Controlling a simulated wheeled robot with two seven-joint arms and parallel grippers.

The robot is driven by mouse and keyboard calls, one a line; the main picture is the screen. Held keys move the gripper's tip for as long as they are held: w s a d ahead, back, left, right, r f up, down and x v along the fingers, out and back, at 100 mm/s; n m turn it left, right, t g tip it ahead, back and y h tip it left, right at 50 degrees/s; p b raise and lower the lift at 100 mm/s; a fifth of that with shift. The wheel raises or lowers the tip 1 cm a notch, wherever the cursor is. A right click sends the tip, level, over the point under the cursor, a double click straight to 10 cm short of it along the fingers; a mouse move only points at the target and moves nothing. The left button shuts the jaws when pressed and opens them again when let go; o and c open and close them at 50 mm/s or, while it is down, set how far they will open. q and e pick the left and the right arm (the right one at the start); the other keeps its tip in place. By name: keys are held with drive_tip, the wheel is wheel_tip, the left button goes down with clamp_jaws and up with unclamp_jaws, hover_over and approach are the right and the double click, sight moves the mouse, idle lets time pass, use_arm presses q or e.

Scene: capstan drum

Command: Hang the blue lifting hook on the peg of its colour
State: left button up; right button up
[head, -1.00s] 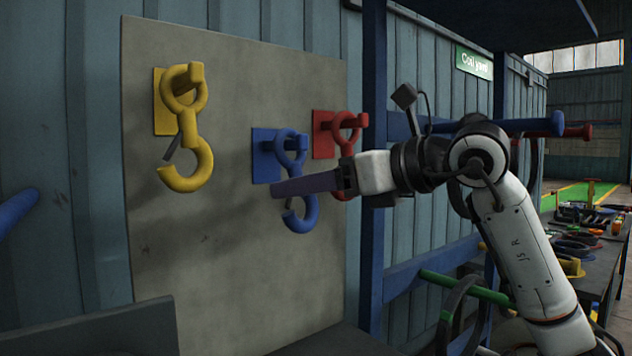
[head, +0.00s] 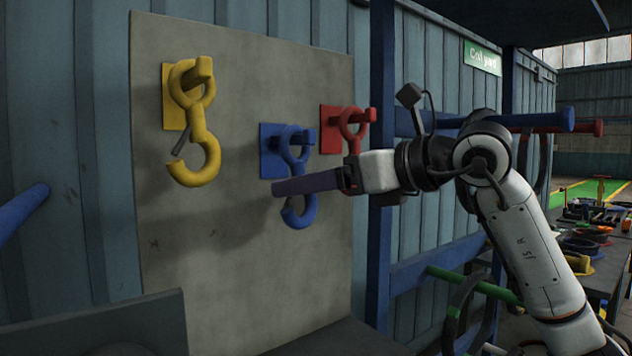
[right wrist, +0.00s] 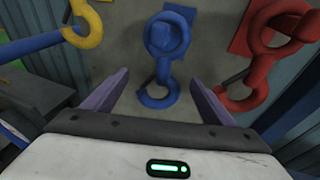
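The blue lifting hook (head: 301,215) hangs with its eye around the peg on the blue plate (head: 270,165). My left gripper is out of view.
A yellow hook (head: 207,165) hangs on a yellow plate to the left. A red hook (right wrist: 254,55) hangs close on the right, near my right finger. All hang on a grey board (head: 230,260). A blue post (head: 378,200) stands right of the board.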

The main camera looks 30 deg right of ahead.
drive_tip(key=shift+o, duration=0.5)
drive_tip(key=shift+f, duration=0.15)
use_arm(q)
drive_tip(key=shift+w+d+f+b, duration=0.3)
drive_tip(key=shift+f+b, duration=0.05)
drive_tip(key=shift+b, duration=0.55)
use_arm(e)
drive_tip(key=v, duration=1)
drive_tip(key=shift+s+r, duration=0.2)
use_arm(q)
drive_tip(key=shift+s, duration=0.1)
